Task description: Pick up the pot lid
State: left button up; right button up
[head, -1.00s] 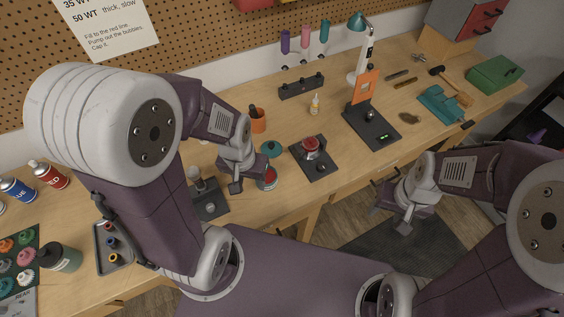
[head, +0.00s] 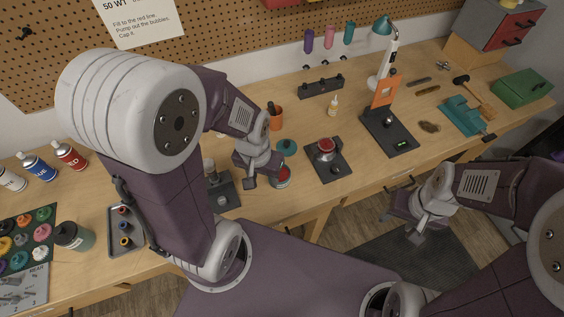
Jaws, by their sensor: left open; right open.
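A round teal disc (head: 288,147), which looks like the pot lid, lies on the bench just right of my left gripper. A small pot (head: 283,180) with red on it stands just in front of the disc. My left gripper (head: 256,176) is open and seems empty, just left of the pot and disc; whether it touches either cannot be told. It partly covers the bench behind it. My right gripper (head: 414,222) is open and empty, in front of the bench edge over the floor.
A black stand with a red-topped round part (head: 326,148) is right of the pot. A dark block (head: 222,192) is left of it, partly hidden by my arm. An orange cup (head: 275,120) and a small bottle (head: 333,106) stand behind.

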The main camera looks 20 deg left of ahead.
aim_at(288, 147)
jog(key=i+l+u, duration=0.25)
jog(key=l+u, duration=0.2)
jog(key=i+l+u, duration=0.25)
jog(key=l, duration=0.2)
jog(key=l+u, duration=0.25)
